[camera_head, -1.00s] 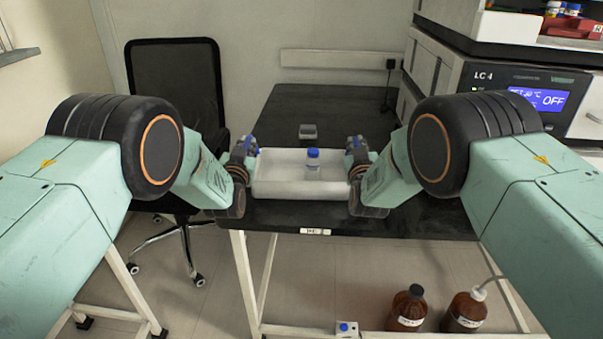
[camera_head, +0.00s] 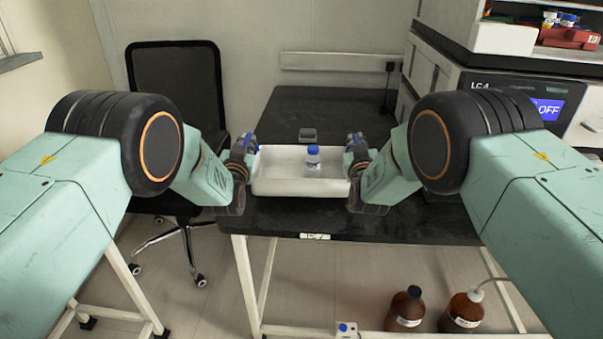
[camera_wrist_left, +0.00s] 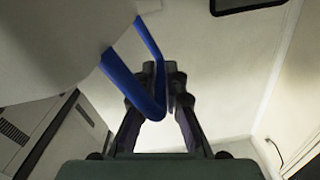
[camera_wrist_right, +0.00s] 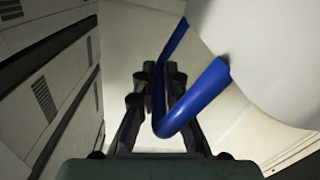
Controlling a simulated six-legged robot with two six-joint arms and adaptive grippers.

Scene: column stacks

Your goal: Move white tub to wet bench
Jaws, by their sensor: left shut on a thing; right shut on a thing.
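The white tub (camera_head: 275,187) is between my two grippers in the head view, level, at the near part of the black bench top. I cannot tell whether its base touches the bench. A small clear bottle with a blue cap (camera_head: 313,161) stands inside it. My left gripper (camera_head: 246,145) is shut on the tub's left blue handle (camera_wrist_left: 145,90). My right gripper (camera_head: 355,145) is shut on the right blue handle (camera_wrist_right: 195,105). In both wrist views the fingers close around the handle, and the tub's white wall shows beside it.
The black bench (camera_head: 420,218) has a label on its front edge. A small grey object (camera_head: 308,134) lies behind the tub. An LC-4 instrument (camera_head: 510,90) stands at right. Brown bottles (camera_head: 405,308) are below the bench. A black chair (camera_head: 175,85) stands at left.

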